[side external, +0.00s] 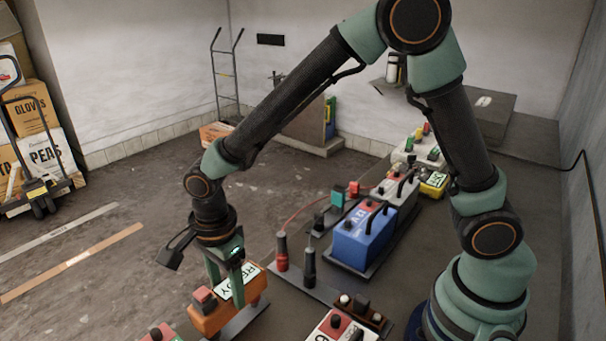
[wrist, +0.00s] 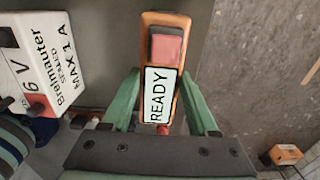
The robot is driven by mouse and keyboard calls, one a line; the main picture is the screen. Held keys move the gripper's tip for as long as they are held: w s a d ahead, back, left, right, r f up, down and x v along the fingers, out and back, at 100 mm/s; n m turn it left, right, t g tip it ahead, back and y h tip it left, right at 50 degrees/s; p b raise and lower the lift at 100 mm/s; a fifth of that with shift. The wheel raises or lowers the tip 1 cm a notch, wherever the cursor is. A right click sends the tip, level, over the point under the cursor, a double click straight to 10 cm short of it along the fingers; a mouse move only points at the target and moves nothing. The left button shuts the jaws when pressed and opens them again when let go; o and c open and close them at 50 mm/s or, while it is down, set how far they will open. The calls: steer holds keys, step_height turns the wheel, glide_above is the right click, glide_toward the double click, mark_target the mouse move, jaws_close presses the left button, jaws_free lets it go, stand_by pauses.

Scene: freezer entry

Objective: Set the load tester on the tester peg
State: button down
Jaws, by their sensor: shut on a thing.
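The load tester is an orange block with a white READY label and a red button. In the side view the load tester (side external: 205,319) is at the lower middle, and in the wrist view the load tester (wrist: 151,20) is upright in the picture. My gripper (side external: 226,284) is shut on it from above. In the wrist view the teal fingers of my gripper (wrist: 161,78) close along both sides of it. The tester is above or near the bench's edge; I cannot tell whether its underside touches anything. I cannot make out the tester peg with certainty.
A white 6 V battery (wrist: 48,62) is left of the tester. A blue battery (side external: 352,243) stands on a tray, with red (side external: 282,253) and black (side external: 309,266) probes close by. Open floor lies left; an orange box (wrist: 287,154) is on it.

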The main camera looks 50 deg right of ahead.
mark_target(227, 289)
steer(key=shift+f, duration=1)
steer(key=shift+c, duration=0.4)
jaws_free()
step_height(227, 289, up, 12)
stand_by(0.4)
steer(key=s+d+r+n+t, duration=0.2)
steer(key=s+d+r+n, duration=0.1)
steer(key=d+n, duration=0.6)
steer(key=s+d+r+n+t, duration=0.3)
steer(key=d+r+n, duration=0.1)
steer(key=d+n, duration=0.5)
steer(key=shift+s+d+t, duration=0.25)
steer(key=shift+d+t, duration=0.05)
steer(key=shift+d, duration=0.35)
